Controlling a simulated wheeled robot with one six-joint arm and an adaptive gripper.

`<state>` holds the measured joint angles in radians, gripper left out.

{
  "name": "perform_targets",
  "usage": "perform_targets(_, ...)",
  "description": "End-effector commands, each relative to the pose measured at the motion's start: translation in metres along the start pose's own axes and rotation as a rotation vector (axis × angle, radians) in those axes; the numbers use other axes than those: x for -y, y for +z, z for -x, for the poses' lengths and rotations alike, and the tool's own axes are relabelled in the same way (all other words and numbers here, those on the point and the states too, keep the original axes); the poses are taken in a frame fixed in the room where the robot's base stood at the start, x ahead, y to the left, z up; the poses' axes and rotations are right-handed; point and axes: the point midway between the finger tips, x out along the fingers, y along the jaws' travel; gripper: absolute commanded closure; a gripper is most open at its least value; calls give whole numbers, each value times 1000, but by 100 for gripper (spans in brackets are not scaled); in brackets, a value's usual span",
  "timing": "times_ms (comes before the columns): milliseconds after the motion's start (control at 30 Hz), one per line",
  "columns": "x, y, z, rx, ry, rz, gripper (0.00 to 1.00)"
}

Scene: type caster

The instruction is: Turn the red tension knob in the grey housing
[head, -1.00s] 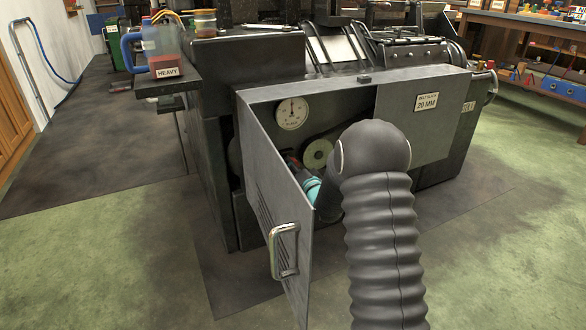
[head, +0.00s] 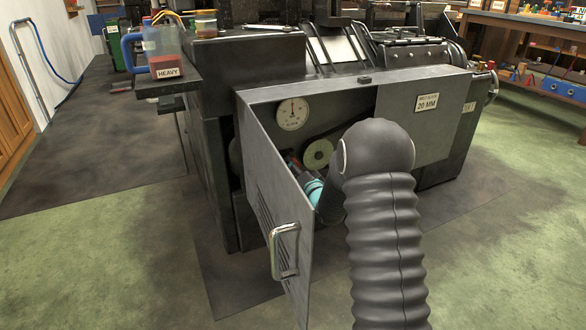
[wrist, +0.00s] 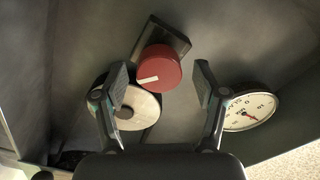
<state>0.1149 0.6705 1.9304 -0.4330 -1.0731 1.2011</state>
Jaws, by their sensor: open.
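In the wrist view the red tension knob (wrist: 159,68) is round with a pale mark on its face. It sits on a dark rectangular mount (wrist: 172,36) inside the grey housing (wrist: 230,40). My gripper (wrist: 160,82) is open, with one finger on each side of the knob in the picture. I cannot tell whether either finger touches it. In the head view my arm reaches into the housing behind its open door (head: 272,190), and hides most of the gripper and the knob.
A pulley (wrist: 138,106) lies behind the left finger, and a dial gauge (wrist: 250,112) is beside the right finger. In the head view the gauge (head: 293,114) is at the upper left of the opening. The open door with its handle (head: 284,251) stands close to my arm's left.

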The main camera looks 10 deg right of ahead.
Motion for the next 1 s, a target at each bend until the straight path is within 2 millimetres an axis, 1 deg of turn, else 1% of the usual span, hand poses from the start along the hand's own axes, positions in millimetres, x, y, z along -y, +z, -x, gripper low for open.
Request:
perform_targets(300,-1,0,61,-1,3,-1,29)
perform_targets(500,-1,0,93,-1,3,-1,29)
perform_targets(600,0,0,102,-1,1,0,29)
perform_targets(700,0,1,107,1,1,0,29)
perform_targets(1000,0,1,108,1,0,0,29)
